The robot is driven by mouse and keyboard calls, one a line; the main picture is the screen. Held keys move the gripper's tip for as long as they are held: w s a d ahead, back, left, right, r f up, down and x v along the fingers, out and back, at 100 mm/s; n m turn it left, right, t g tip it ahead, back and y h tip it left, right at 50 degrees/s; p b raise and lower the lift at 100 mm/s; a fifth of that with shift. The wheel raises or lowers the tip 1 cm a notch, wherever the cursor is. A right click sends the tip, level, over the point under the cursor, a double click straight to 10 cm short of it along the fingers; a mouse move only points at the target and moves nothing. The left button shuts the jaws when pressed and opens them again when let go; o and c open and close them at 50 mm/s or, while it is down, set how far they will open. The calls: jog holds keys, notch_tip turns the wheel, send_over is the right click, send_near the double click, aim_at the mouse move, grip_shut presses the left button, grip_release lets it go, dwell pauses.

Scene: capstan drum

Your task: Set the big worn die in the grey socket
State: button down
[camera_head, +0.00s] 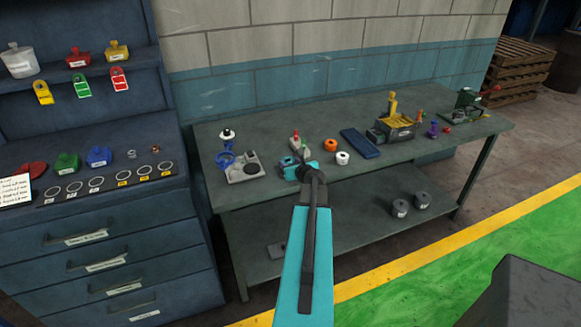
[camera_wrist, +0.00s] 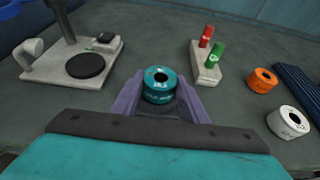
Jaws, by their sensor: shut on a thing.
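My gripper (camera_wrist: 160,100) is shut on a teal ring-shaped piece (camera_wrist: 159,84) with a dark centre and white marks, held between its purple fingers. In the head view my gripper (camera_head: 292,167) is over the front of the bench, left of the white ring. I cannot tell whether the held piece touches the bench. An orange ring (camera_wrist: 262,80) and a white ring (camera_wrist: 289,122) stand to the right. I cannot surely tell which piece is the big worn die, and no grey socket is clearly identifiable.
A pale grey stand (camera_wrist: 50,66) with a round black pad is left of my gripper. A grey block (camera_wrist: 205,73) holds red and green pegs. Bare bench (camera_head: 290,107) lies behind.

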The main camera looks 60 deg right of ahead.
jog(key=shift+w+a, duration=0.15)
jog(key=shift+w, duration=0.05)
jog(key=shift+s+f+b, duration=0.15)
jog(key=shift+f+b, duration=0.25)
jog(key=shift+f, duration=0.2)
